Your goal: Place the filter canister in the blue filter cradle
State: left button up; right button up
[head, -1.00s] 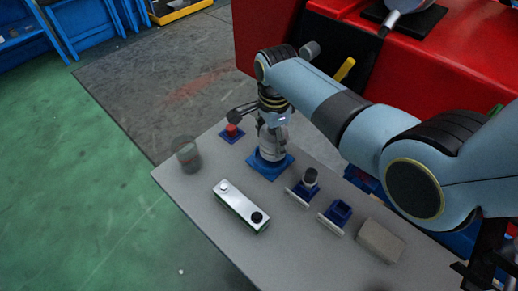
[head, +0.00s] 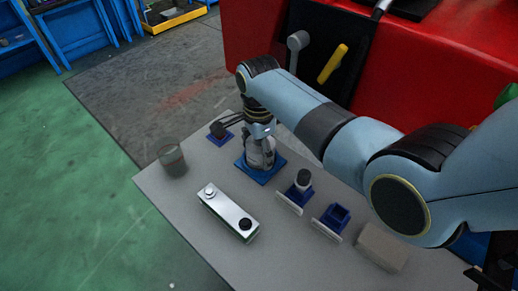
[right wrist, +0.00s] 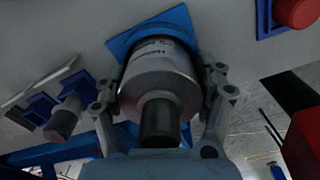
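The filter canister (head: 259,152), a silvery cylinder with a dark neck, stands upright at the blue filter cradle (head: 267,178) on the grey table. In the right wrist view the canister (right wrist: 158,75) is large in the middle, with the square blue cradle (right wrist: 118,43) behind its far end. Whether it touches the cradle's floor is hidden. My right gripper (head: 260,138) comes from above. In the wrist view its fingers (right wrist: 160,92) lie against both sides of the canister, appearing shut on it. My left gripper is not in view.
A blue base with a red knob (right wrist: 296,10) lies near the cradle.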

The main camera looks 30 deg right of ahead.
jog(key=o, duration=0.3)
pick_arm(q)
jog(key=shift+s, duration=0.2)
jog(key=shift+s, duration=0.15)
pick_arm(e)
jog(key=shift+r, duration=0.1)
notch_tip(320, 180, up, 12)
jog(key=shift+r+p, duration=0.1)
jog(key=shift+p, duration=0.8)
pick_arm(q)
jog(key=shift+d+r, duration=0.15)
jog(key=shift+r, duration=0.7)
